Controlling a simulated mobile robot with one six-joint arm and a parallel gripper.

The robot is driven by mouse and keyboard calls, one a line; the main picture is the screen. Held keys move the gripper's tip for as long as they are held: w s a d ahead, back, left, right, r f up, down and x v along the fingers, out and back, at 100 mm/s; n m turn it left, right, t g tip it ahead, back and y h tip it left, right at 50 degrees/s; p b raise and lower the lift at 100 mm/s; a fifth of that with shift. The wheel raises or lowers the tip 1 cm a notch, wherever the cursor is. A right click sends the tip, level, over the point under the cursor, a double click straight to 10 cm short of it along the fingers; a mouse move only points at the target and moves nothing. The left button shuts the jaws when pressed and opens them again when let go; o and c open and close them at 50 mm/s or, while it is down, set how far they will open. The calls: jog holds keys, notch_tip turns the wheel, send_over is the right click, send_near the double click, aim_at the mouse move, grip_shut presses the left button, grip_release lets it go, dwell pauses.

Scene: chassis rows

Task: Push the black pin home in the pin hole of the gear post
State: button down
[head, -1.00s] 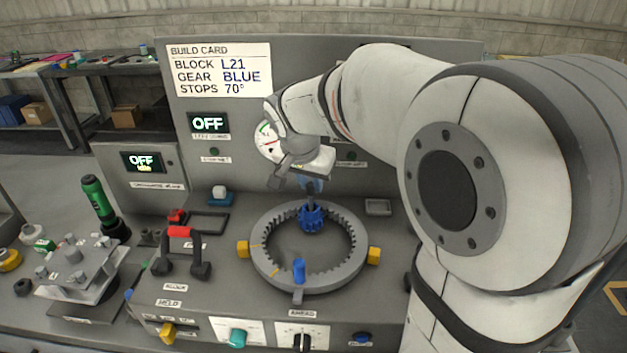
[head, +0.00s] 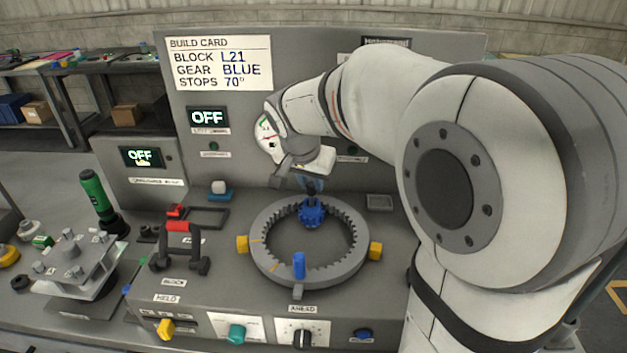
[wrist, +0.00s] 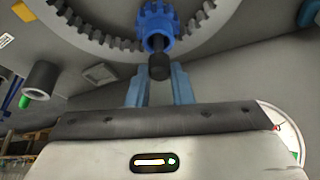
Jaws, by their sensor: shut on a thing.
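The blue gear (head: 312,215) sits inside the toothed grey ring (head: 262,262), at its far side. The black pin (head: 311,198) stands upright above the gear's middle. In the wrist view the pin (wrist: 159,67) shows a thick dark head and a narrower part running to the blue gear (wrist: 156,22). My gripper (head: 312,186) is over the gear, its blue fingers on either side of the pin's head, shut on it. The fingers also show in the wrist view (wrist: 159,76). The gear post and its pin hole are hidden, so I cannot tell how deep the pin sits.
A blue peg (head: 299,265) stands at the ring's near side, with yellow blocks (head: 242,244) (head: 375,250) at its sides. A red-handled block (head: 180,245) stands left of the ring. The upright panel (head: 345,85) is close behind my gripper.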

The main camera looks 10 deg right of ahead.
jog(key=shift+f, duration=0.1)
dwell(0.3)
jog(key=shift+f+b, duration=1.1)
jog(key=shift+f, duration=0.05)
jog(key=c, duration=1.2)
grip_release()
jog(key=v, duration=0.7)
jog(key=shift+r, duration=0.4)
